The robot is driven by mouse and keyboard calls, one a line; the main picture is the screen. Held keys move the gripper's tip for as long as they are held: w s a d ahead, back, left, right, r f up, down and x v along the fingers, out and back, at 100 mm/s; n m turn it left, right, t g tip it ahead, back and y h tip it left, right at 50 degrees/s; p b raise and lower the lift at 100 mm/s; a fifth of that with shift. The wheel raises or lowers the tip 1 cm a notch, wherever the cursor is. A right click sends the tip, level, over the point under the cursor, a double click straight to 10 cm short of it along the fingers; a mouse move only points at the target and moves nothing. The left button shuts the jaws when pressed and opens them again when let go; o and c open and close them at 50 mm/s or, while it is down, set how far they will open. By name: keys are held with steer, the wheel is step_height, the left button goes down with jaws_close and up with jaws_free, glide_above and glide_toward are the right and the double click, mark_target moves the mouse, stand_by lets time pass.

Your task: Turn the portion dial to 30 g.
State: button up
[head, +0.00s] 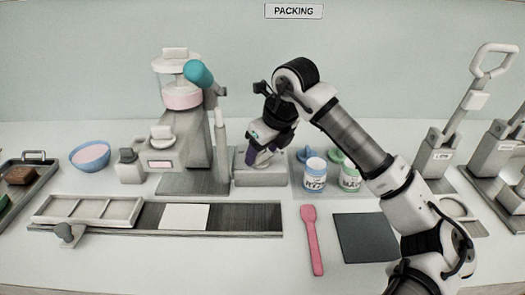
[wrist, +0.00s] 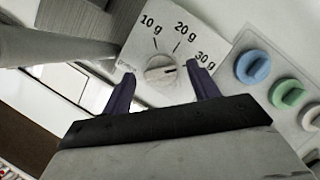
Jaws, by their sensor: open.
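The portion dial (wrist: 158,72) is a pale round knob on a white plate, with 10 g, 20 g and 30 g marks around it, in the wrist view. A thin pointer line on it points right, roughly toward the 30 g mark; its exact alignment is hard to tell. My gripper (wrist: 161,76) is open, with one purple finger on each side of the dial. I cannot tell whether the fingers touch it. In the head view my gripper (head: 260,157) is low over the grey block (head: 262,177) beside the machine (head: 190,140), and it hides the dial.
Blue (wrist: 253,67) and green (wrist: 287,94) round knobbed pieces sit right of the dial plate. Two labelled jars (head: 315,178) stand right of my gripper. A pink spatula (head: 313,240) and a dark mat (head: 365,238) lie in front. A grey machine post stands close to my gripper's left.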

steer(key=b+v, duration=0.1)
steer(key=v, duration=1.2)
steer(key=shift+s+d, duration=0.1)
